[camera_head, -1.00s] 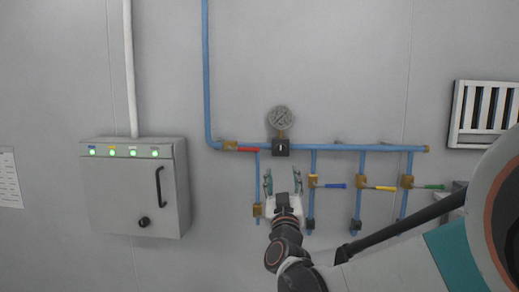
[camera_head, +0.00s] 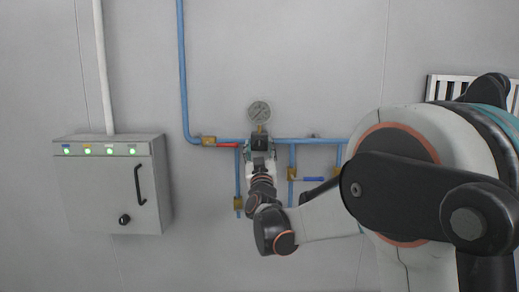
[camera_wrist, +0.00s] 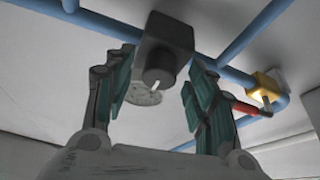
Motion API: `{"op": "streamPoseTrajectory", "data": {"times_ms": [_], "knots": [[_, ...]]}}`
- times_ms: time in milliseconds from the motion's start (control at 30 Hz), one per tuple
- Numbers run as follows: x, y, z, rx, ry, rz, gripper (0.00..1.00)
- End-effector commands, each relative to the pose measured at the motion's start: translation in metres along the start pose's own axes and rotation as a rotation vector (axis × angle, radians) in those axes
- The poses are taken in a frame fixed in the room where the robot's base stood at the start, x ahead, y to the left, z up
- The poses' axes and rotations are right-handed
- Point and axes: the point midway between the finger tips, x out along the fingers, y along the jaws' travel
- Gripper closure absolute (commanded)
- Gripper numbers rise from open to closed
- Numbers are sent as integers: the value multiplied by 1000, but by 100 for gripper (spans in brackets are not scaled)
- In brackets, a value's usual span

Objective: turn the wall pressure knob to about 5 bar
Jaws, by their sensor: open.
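The pressure knob is a dark round knob (camera_wrist: 160,72) with a white pointer line, on a black square block (camera_wrist: 168,38) in the blue pipe line. In the wrist view it lies between the two teal fingers of my gripper (camera_wrist: 158,92), which stand apart on either side of it without visible contact. In the head view my gripper (camera_head: 260,150) is right at the block, and the knob is mostly hidden by it. The round gauge (camera_head: 259,112) sits just above the block; its needle reading is too small to tell.
A red-handled valve (camera_head: 222,143) is just left of the block. A blue-handled valve (camera_head: 308,178) is lower right. A grey cabinet (camera_head: 112,185) with green lights hangs on the left. My arm covers the pipes further right.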

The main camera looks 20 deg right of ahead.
Motion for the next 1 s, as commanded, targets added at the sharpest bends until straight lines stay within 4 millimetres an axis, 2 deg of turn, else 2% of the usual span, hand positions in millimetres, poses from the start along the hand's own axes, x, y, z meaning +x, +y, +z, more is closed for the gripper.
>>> {"op": "streamPoseTrajectory", "data": {"times_ms": [100, 133, 300, 667, 1000], "knots": [[0, 0, 0, 0, 0, 0, 49], [0, 0, 0, 0, 0, 0, 54], [0, 0, 0, 0, 0, 0, 92], [-1, -1, 0, 25, 0, 10, 94], [-2, -4, 2, 210, -4, 86, 94]]}}
